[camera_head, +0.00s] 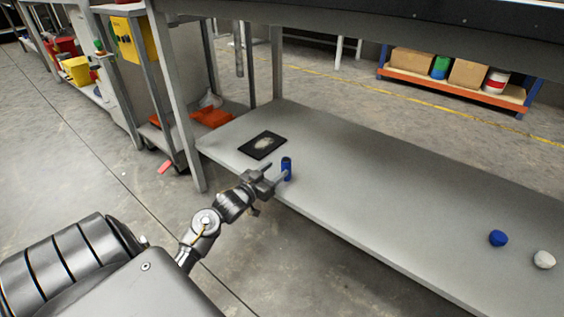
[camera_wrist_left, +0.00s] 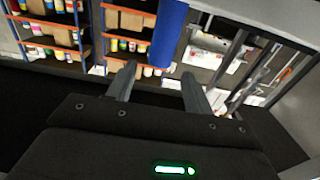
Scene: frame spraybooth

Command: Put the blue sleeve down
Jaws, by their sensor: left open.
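The blue sleeve (camera_head: 287,165) stands upright on the grey table (camera_head: 400,205), close to its near left edge. My left gripper (camera_head: 277,175) is open, with its fingers pointing at the sleeve from the table's near side. In the left wrist view the blue sleeve (camera_wrist_left: 169,35) rises at the top, in line with the gap between the open fingers of the left gripper (camera_wrist_left: 158,72). I cannot tell whether a finger touches it. My right gripper is not in view.
A black mat with a pale patch (camera_head: 262,146) lies left of the sleeve. A blue lump (camera_head: 498,238) and a white lump (camera_head: 544,260) lie at the table's right. The middle of the table is clear. A table post (camera_head: 176,100) stands at the left corner.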

